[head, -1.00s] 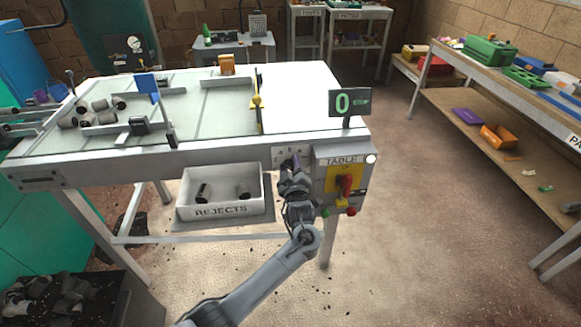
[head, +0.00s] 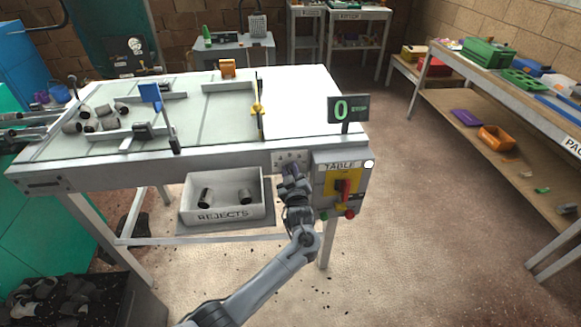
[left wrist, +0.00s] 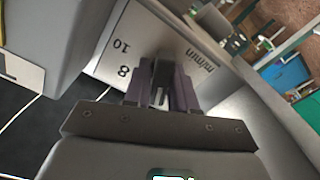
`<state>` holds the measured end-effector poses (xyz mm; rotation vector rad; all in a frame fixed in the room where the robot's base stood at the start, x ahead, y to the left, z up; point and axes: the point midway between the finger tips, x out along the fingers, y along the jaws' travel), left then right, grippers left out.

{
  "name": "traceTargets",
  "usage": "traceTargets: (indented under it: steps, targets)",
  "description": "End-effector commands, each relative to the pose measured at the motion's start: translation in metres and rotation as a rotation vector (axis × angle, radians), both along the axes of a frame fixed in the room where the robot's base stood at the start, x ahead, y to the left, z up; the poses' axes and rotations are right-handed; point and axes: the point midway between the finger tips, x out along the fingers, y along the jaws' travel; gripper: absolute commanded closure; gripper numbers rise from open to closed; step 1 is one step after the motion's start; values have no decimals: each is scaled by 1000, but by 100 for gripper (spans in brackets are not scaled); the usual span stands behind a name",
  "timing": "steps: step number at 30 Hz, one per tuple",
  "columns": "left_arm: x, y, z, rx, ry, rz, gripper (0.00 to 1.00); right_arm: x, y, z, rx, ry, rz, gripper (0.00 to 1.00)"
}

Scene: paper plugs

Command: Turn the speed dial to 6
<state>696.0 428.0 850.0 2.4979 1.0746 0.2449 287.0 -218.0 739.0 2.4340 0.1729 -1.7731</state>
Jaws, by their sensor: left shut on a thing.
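The speed dial's white plate (head: 280,158) is on the table's front edge, left of the yellow switch panel. It also shows in the left wrist view (left wrist: 112,55) with the marks 8, 10 and "m/min". My left gripper (head: 291,166) is at this plate, its purple fingers shut on the dial knob (left wrist: 160,85). The fingers hide most of the knob, its pointer and the other numbers, so I cannot tell its setting. The display sign (head: 349,108) above the table corner reads 0 STOP. My right gripper is not in view.
A panel marked TABLE (head: 342,184) with a red switch is just right of the gripper. The REJECTS box (head: 224,215) with two dark-ended plugs is at its left. Several grey plugs (head: 93,118) lie on the table's left. The floor at the right is clear.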

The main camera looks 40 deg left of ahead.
Motion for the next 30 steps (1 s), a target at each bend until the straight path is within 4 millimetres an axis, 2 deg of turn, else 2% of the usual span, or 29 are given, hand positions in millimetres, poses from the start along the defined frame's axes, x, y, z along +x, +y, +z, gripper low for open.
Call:
traceTargets:
  steps: [1, 3, 12, 30]
  targets:
    - [0, 0, 4, 26, 31, 1, 100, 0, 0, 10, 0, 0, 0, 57]
    - [0, 0, 4, 65, 72, 1, 100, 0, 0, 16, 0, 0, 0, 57]
    - [1, -1, 3, 214, 227, 0, 100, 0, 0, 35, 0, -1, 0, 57]
    - [2, -1, 1, 310, 326, 0, 100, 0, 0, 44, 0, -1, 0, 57]
